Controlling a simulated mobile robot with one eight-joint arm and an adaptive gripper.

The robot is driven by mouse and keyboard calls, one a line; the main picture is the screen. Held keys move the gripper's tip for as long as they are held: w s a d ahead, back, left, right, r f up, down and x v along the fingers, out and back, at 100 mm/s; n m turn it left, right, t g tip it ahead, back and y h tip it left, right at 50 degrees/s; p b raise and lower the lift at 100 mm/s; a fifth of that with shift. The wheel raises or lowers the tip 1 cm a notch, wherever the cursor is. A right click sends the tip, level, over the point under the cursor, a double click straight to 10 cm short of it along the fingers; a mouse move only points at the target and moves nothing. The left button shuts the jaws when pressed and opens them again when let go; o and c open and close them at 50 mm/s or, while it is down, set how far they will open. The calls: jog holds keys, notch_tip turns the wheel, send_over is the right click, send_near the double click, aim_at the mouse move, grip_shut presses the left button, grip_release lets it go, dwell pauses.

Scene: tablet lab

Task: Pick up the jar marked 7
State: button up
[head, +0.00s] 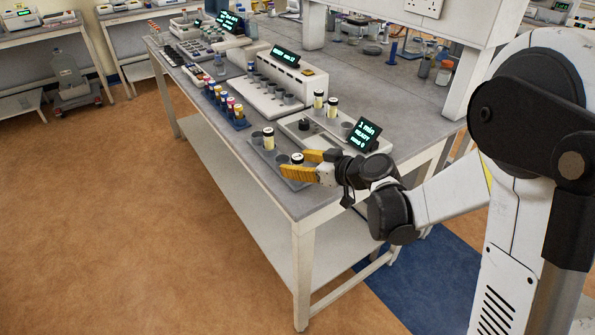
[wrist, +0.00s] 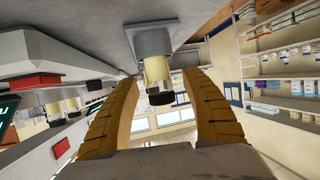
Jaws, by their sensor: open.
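My gripper (head: 296,164) is open at the front corner of the bench, with its yellow fingers on either side of a small jar (head: 297,157). In the wrist view my gripper (wrist: 160,78) has its two fingers apart, and a cream jar with a dark end (wrist: 155,70) shows between them, standing in a grey cup (wrist: 149,38). I see a gap on both sides of the jar. Another jar (head: 268,138) stands behind it in the same grey tray (head: 259,148). No number is legible on any jar.
A white device with a lit display (head: 364,135) stands close to the right of my gripper, with two dark-and-cream jars (head: 325,104) on it. A rack of colourful-capped jars (head: 228,107) and a white machine (head: 285,80) stand farther back. The bench's left front edge is near.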

jog(key=shift+c, duration=0.2)
grip_shut()
jog(key=shift+r, duration=0.1)
